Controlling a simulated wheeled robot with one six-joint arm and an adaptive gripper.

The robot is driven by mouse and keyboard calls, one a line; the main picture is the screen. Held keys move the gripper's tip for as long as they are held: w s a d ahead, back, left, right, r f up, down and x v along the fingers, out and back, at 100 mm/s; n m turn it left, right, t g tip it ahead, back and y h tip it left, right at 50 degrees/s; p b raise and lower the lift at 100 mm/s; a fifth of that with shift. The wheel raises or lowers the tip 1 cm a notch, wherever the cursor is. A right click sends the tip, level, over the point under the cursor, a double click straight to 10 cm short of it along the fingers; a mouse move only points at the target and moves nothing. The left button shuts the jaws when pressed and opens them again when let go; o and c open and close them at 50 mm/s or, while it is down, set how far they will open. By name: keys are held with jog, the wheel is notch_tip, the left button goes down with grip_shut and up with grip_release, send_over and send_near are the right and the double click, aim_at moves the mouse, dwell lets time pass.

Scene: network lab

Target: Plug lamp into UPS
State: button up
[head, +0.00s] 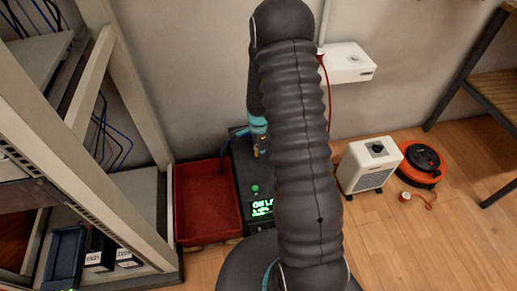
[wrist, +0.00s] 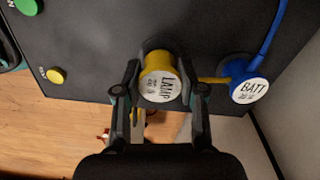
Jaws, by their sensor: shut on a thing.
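The lamp plug (wrist: 160,84) is yellow with a white end cap marked LAMP. My gripper (wrist: 160,74) is shut on it, one finger on each side. The plug is against or just over a dark round socket on the black UPS (wrist: 95,45); I cannot tell if it is seated. In the head view the UPS (head: 238,160) stands on the floor, with a lit green display, partly hidden by my arm. My gripper (head: 258,146) is over its top there, small and partly covered.
A blue plug marked BATT (wrist: 248,88) stands on the UPS right of the lamp plug. A yellow button (wrist: 56,75) and a green button (wrist: 27,6) are at left. A red tray (head: 207,203), a white heater-like box (head: 368,165) and an orange cable reel (head: 423,164) flank the UPS.

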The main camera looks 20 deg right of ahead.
jog(key=shift+f+b, duration=0.5)
jog(key=shift+f, duration=0.1)
dwell(0.4)
jog(key=o, duration=1.1)
jog(key=shift+o, duration=0.2)
notch_tip(320, 180, up, 12)
